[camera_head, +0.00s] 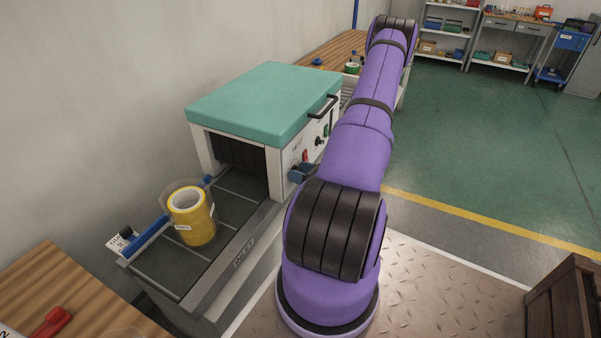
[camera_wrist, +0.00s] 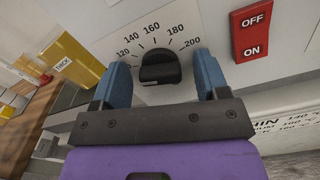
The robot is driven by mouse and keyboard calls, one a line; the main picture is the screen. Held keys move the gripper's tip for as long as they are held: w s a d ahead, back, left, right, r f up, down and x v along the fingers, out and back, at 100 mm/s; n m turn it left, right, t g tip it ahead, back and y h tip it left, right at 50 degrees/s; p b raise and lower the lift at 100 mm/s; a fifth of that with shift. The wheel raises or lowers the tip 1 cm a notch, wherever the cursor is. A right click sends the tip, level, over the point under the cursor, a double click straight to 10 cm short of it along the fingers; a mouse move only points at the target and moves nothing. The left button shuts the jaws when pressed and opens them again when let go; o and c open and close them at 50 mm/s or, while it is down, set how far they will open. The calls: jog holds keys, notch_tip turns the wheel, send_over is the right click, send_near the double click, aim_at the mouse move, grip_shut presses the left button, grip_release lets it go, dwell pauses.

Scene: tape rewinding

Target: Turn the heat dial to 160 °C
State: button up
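The heat dial (camera_wrist: 160,70) is a black knob on a pale panel in the wrist view. An arc of numbers from 120 to 200 surrounds its top, with 160 (camera_wrist: 152,28) above it. I see no clear pointer mark, so I cannot tell its exact setting. My gripper (camera_wrist: 161,82) is open, with one blue finger on each side of the knob and visible gaps between. In the head view my gripper (camera_head: 302,174) is at the side panel of the teal-topped machine (camera_head: 262,103), and I cannot make out the dial there.
A red OFF/ON switch (camera_wrist: 252,30) is right of the dial. A yellow tape roll (camera_head: 199,226) stands on the inlet conveyor (camera_head: 165,268). A wooden crate (camera_head: 565,305) is at lower right. The green floor (camera_head: 480,150) is clear.

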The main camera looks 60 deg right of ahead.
jog(key=c, duration=0.9)
jog(key=shift+m, duration=0.3)
jog(key=shift+f+m, duration=0.15)
jog(key=shift+m, duration=4.15)
jog(key=shift+f+m, duration=0.1)
jog(key=shift+m, duration=4.2)
jog(key=o, duration=0.9)
